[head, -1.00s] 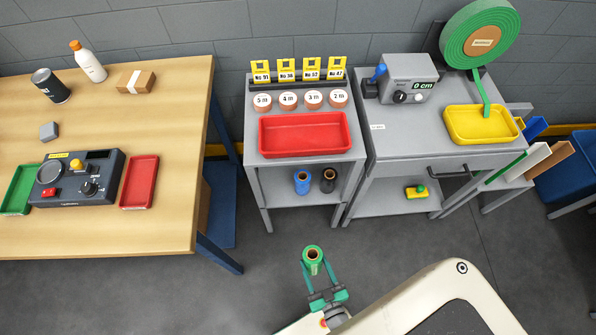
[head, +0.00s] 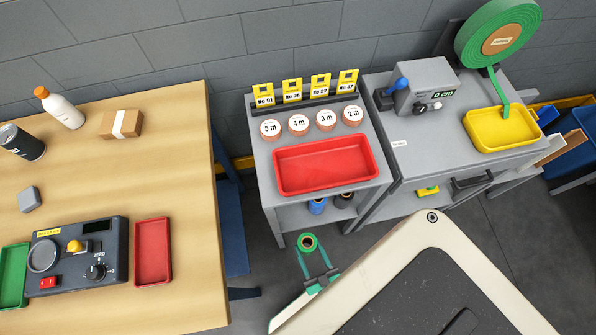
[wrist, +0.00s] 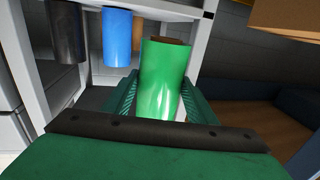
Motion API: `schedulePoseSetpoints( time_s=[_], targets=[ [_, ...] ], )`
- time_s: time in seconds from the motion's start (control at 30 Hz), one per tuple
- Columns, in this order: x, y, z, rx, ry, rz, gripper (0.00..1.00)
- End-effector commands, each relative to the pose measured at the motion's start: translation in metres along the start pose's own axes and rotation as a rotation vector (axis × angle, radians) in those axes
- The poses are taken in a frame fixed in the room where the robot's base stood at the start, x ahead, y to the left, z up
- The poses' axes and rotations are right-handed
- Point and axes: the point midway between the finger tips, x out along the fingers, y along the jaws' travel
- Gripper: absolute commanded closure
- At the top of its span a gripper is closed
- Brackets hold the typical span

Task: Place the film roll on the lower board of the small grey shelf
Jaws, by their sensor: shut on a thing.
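The green film roll (head: 307,243) is held in my gripper (head: 310,258), whose fingers press on its two sides. The roll, with a brown core, also shows large in the middle of the wrist view (wrist: 164,80). The small grey shelf (head: 262,152) stands just beyond the roll in the head view. Its lower board (head: 292,216) is partly hidden under the top. A blue roll (head: 318,206) and a black roll (head: 343,200) stand on that board. In the wrist view both show beside the green roll, apart from it.
A red tray (head: 326,189), several labelled discs and yellow tags sit on the shelf's top. The wooden table (head: 180,120) stands at left. A grey bench (head: 425,150) with a yellow tray (head: 502,146) stands at right. The lower board's left part looks free.

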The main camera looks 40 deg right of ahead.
Motion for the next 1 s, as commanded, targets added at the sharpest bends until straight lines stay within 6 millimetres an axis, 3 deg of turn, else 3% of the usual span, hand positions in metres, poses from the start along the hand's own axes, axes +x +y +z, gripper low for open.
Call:
schedulePoseSetpoints(
  time_s=[0.6, 1.0],
  targets=[
    [0.136, 0.002, -0.002, -0.001, 0.003, 0.001, 0.87],
    [0.165, 0.001, 0.005, -0.001, 0.001, -0.001, 0.87]
  ],
)
